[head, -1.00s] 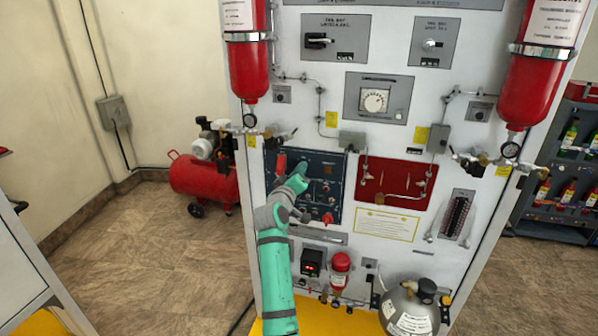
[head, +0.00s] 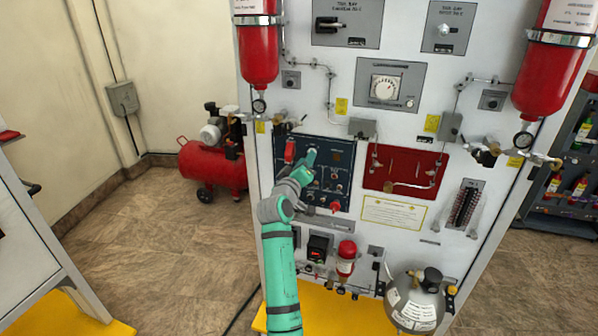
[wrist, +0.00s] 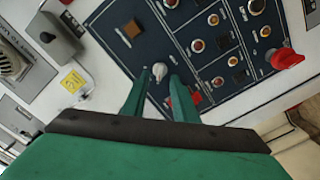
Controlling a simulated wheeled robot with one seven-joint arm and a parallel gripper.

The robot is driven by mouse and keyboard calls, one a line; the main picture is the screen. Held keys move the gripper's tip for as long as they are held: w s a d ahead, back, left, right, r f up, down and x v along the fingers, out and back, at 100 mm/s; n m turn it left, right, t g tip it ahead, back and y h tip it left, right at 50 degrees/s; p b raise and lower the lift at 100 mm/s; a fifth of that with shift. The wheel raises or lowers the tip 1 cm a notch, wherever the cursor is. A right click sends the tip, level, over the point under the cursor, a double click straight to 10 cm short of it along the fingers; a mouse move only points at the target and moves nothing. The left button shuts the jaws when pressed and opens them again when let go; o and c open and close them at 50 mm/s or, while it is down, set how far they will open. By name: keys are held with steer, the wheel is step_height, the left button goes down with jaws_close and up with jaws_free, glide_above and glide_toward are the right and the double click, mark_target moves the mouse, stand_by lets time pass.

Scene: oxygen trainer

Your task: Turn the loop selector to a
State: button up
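A small white knob (wrist: 160,71) sits on the dark blue panel (head: 342,150) in the wrist view. Its label is too small to read, so I cannot confirm that it is the loop selector. My gripper (wrist: 159,76) is open, with one green finger on each side of the knob near its tip. I cannot tell whether the fingers touch it. In the head view my gripper (head: 310,158) is at the upper part of the blue panel and hides the knob.
A red part (wrist: 196,98) is close beside the right finger in the wrist view. Several small round controls and a red knob (wrist: 287,58) lie to the right. A red panel (head: 405,160) is right of the blue one, and a grey dial panel (head: 385,70) is above.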

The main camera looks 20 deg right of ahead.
steer(key=v, duration=0.8)
steer(key=shift+a+f, duration=0.1)
steer(key=shift+a, duration=0.05)
